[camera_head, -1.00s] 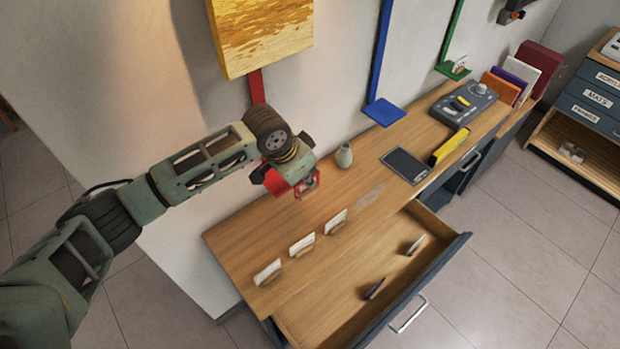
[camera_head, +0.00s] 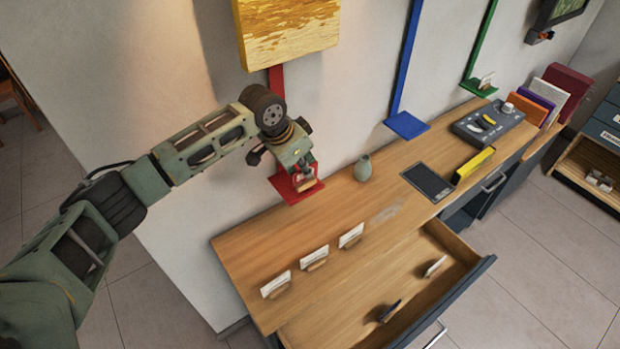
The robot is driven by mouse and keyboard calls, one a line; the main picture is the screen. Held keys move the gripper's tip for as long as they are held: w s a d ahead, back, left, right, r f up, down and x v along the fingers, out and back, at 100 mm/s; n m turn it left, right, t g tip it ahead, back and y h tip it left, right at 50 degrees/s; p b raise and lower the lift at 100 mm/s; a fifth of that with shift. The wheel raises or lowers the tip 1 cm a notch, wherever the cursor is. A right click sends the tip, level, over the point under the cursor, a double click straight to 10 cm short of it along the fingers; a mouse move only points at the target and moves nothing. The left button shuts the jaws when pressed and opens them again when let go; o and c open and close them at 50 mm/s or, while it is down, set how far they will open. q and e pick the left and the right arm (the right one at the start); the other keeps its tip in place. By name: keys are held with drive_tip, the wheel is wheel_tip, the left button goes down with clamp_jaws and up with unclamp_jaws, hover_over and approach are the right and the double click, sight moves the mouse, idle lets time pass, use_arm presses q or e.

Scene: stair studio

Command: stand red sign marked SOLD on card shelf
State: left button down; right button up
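My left gripper (camera_head: 304,174) is over the red card shelf (camera_head: 284,188), which sits at the foot of a red wall strip below the yellow painting. It appears shut on the red sign (camera_head: 299,170), a small red card on a tan base. The sign is at or just above the shelf's surface; I cannot tell if they touch. The fingers hide part of it, and no lettering can be read. My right gripper is not in view.
The wooden counter (camera_head: 250,245) holds several items: white cards in holders (camera_head: 314,258), a vase (camera_head: 363,168), a tablet (camera_head: 428,182) and a grey device (camera_head: 488,124). An open drawer (camera_head: 480,272) juts out in front. Blue (camera_head: 407,125) and green shelves (camera_head: 478,88) stand to the right.

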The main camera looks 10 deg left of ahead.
use_arm(q)
drive_tip(key=shift+w+a+f+b, duration=0.15)
drive_tip(key=shift+w+a+b, duration=0.35)
drive_tip(key=shift+a+b, duration=0.1)
drive_tip(key=shift+w+a+f+b, duration=0.15)
drive_tip(key=shift+w+a+b, duration=0.35)
drive_tip(key=shift+b, duration=0.1)
drive_tip(key=shift+s+d+f, duration=0.1)
drive_tip(key=shift+d+f, duration=0.05)
drive_tip(key=shift+f, duration=0.85)
drive_tip(key=c, duration=1.9)
unclamp_jaws()
drive_tip(key=shift+f, duration=0.1)
drive_tip(key=shift+o, duration=0.2)
